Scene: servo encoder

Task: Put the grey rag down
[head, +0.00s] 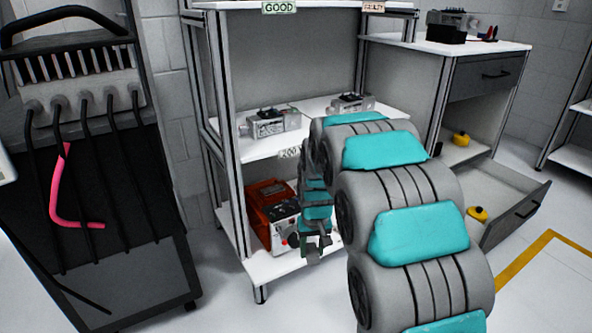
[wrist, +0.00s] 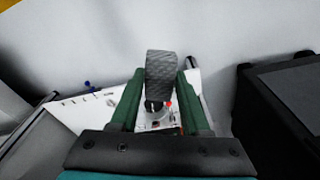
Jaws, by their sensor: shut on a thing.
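In the head view my gripper (head: 318,245) is in front of the lower shelf of the rack, near a red and white device (head: 285,222). The rag is hard to make out in the head view; a small dark patch at the fingers may be part of it. In the wrist view, part of a white device with a red knob (wrist: 168,104) shows beyond the rag.
The rack's middle shelf (head: 262,148) holds two grey servo units (head: 270,123). A black cart (head: 120,170) with hanging cables and a pink tube stands at left. A workbench (head: 470,48) with an open lower drawer (head: 515,215) stands at right. White floor lies in front of the rack.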

